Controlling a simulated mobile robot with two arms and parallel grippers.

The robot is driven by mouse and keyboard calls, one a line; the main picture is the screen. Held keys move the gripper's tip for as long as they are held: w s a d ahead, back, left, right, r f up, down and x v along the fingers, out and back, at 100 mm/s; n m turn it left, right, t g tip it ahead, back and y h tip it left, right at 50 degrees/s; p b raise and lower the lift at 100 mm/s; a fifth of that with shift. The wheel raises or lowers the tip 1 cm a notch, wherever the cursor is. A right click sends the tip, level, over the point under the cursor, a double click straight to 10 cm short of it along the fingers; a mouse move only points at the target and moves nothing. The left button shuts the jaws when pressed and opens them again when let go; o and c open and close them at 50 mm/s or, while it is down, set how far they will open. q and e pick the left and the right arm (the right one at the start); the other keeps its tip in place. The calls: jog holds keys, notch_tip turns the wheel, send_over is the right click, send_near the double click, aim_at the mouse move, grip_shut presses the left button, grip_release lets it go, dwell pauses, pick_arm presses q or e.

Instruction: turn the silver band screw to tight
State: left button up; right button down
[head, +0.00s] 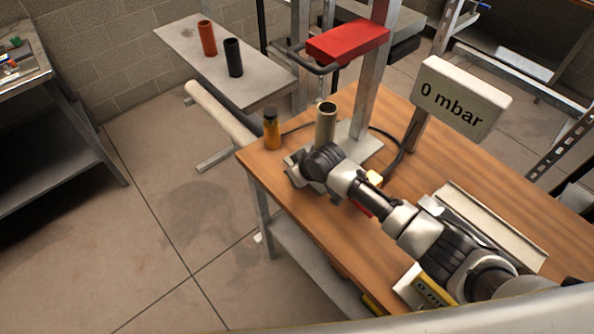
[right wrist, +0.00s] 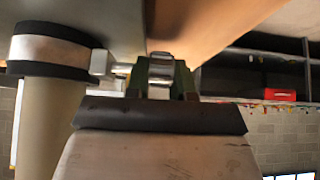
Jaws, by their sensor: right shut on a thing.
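In the right wrist view a silver band (right wrist: 45,49) runs around a black sleeve (right wrist: 50,31) on a beige pipe (right wrist: 42,125). The band's screw housing (right wrist: 103,63) sticks out from its right side, with a short shank toward my right gripper (right wrist: 160,78). My right gripper is shut at the shank's end, on the band screw; its fingers hide the screw's head. In the head view my right wrist is low beside an upright pipe (head: 326,122) on the table, and hides the fingertips and the band. My left gripper is not in view.
A sign reading 0 mbar (head: 452,101) stands on the wooden table (head: 400,133). An amber bottle (head: 271,132) stands at the table's left corner. A red clamp block (head: 347,40) is above the pipe. Red (head: 207,38) and black (head: 233,58) sleeves stand on a grey bench (head: 190,55).

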jog(key=c, duration=1)
grip_release()
jog(key=shift+o, duration=0.2)
jog(key=v, duration=1.1)
jog(key=shift+b, duration=0.35)
